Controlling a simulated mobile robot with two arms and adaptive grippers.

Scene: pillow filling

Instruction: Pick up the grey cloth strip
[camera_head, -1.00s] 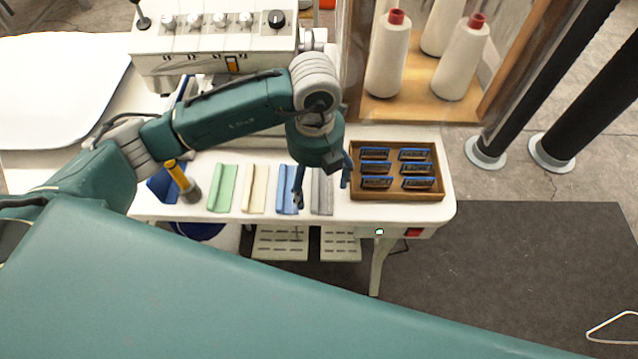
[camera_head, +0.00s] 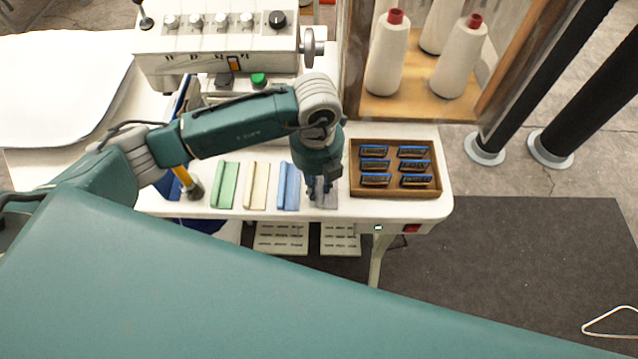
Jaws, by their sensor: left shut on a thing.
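The grey cloth strip (camera_head: 330,200) lies at the right end of a row of folded strips on the white table. My left gripper (camera_head: 320,199) reaches down over it from above, its fingers closed on the strip and hiding much of it. The strip's lower end shows at the fingertips, near the table's front edge. My right gripper is not in view.
Blue (camera_head: 289,187), cream (camera_head: 257,186) and green (camera_head: 225,185) strips lie to the left. A wooden tray (camera_head: 436,190) with several blue-topped pieces stands close on the right. The sewing machine (camera_head: 225,50) and thread cones (camera_head: 388,60) stand behind.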

